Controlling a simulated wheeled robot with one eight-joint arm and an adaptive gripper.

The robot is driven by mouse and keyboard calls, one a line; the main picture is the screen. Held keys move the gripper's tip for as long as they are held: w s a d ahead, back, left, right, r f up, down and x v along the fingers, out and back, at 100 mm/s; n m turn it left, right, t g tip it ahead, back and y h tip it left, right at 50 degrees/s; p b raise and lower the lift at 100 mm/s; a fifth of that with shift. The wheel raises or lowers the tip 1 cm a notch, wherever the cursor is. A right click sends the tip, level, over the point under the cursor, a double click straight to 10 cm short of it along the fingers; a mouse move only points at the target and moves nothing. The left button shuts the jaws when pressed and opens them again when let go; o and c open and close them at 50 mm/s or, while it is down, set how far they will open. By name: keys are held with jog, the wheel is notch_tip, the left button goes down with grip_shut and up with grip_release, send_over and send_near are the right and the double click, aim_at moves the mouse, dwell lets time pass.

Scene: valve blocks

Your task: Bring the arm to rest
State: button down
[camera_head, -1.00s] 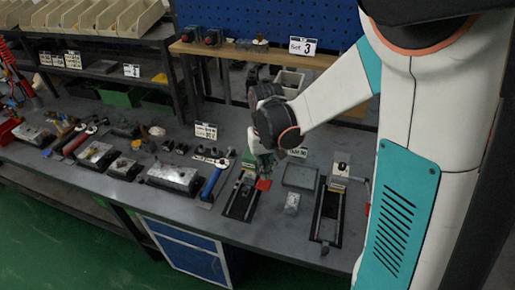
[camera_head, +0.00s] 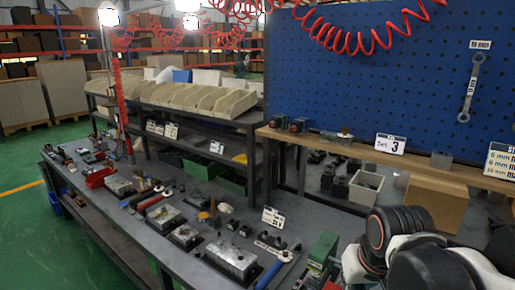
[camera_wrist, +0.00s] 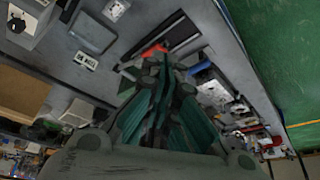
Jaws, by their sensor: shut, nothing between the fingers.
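In the wrist view my gripper (camera_wrist: 165,68) is shut with its dark green fingers together and nothing between them. It is over the grey workbench, and a red piece (camera_wrist: 152,50) shows just beyond the fingertips. In the head view my dark and white arm joints fill the lower right corner. Whether the fingertips touch anything there cannot be told.
A wooden shelf (camera_head: 400,158) with a "3" card (camera_head: 390,144) runs behind my arm, below a blue pegboard (camera_head: 370,75). A grey tray (camera_wrist: 92,34) lies near the gripper.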

jog(key=s+f+t+b, duration=0.2)
jog(key=s+b, duration=0.1)
jog(key=s, duration=0.3)
jog(key=shift+t+b, duration=0.4)
dwell(0.3)
